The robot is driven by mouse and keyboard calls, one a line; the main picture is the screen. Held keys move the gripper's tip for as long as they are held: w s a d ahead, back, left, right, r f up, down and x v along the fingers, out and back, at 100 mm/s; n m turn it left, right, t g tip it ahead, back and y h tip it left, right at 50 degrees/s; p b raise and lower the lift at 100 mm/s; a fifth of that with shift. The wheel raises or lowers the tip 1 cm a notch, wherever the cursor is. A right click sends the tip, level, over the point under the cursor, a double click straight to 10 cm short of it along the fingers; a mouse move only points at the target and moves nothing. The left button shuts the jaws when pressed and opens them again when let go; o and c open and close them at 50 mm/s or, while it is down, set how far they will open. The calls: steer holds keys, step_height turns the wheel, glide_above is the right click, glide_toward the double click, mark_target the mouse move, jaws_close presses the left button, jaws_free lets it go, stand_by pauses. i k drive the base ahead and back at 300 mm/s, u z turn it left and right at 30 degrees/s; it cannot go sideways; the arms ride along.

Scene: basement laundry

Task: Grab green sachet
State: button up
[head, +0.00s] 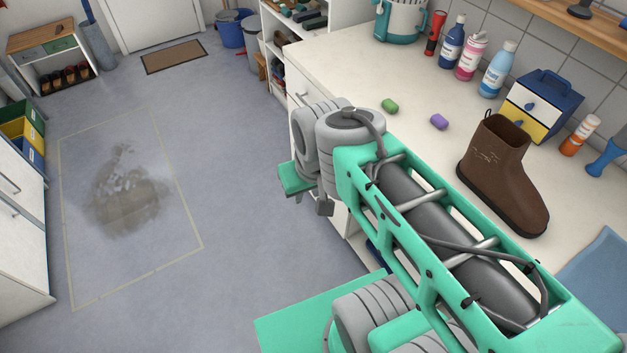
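The green sachet (390,106) is a small rounded green piece lying on the white counter (345,62). It lies a little beyond the wrist end of my arm, with clear counter around it. A similar purple sachet (439,121) lies to its right, apart from it. My gripper (323,207) shows only in part, low beside the wrist at the counter's front edge. It is apart from the green sachet. My wrist and forearm cover most of it, so its fingers and anything between them cannot be made out.
A brown boot (504,173) stands right of the sachets. A blue drawer box (543,104), several bottles, a red flashlight (435,33) and a teal-and-white container (401,18) line the back. A blue cloth (600,275) lies at right. The floor at left is open, with a dark stain (128,195).

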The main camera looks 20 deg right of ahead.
mark_target(388, 104)
steer(key=u, duration=0.85)
steer(key=i, duration=0.65)
steer(key=z, duration=0.25)
